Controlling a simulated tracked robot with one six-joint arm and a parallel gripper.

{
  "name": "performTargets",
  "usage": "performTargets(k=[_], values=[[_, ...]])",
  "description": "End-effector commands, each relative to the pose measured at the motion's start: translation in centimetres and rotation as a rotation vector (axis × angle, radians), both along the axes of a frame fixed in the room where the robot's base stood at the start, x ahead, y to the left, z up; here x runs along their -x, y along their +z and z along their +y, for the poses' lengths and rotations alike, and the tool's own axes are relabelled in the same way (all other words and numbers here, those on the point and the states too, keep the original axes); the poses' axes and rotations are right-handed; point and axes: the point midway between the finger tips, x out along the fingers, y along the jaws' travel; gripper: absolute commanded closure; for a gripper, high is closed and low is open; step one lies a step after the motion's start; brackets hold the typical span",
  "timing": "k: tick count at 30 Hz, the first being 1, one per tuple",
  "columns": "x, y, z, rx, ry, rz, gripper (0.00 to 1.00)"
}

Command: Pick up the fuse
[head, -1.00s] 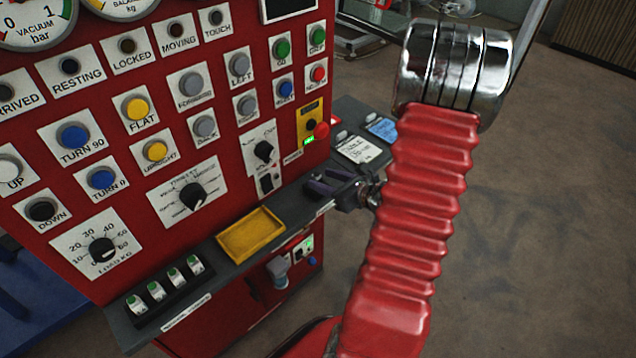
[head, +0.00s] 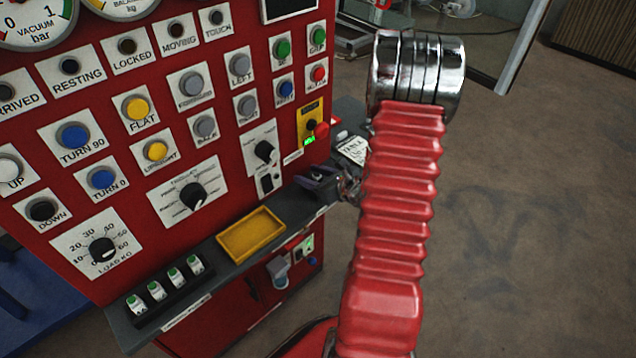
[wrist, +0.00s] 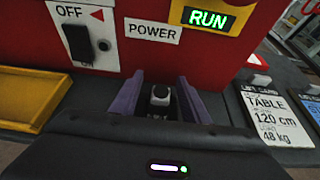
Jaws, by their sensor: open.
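My gripper (head: 318,178) is low over the grey shelf, in front of the red panel, and its purple fingers also show in the wrist view (wrist: 161,82). The fingers are apart. Between them in the wrist view is a small pale block with a dark round spot (wrist: 160,95); I cannot tell if it is a fuse or if the fingers touch it. In the head view, several small white pieces with green tops (head: 174,275), which look like fuses, stand in a black rack (head: 170,296) at the shelf's left end.
A yellow tray (head: 251,233) lies on the shelf, left of my gripper. The red panel (head: 225,150) with its knobs and buttons rises close behind. A white table card (wrist: 275,112) lies to the right, with another card (wrist: 313,108) beyond it.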

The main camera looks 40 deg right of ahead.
Motion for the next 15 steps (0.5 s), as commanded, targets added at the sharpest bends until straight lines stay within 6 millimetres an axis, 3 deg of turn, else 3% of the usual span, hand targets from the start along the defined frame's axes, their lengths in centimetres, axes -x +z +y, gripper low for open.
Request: performTargets(k=[4,15], values=[[-0.87,-0.35,0.05,0.001,0.001,0.000,0.58],[-0.84,-0.34,0.00,0.000,-0.001,0.000,0.58]])
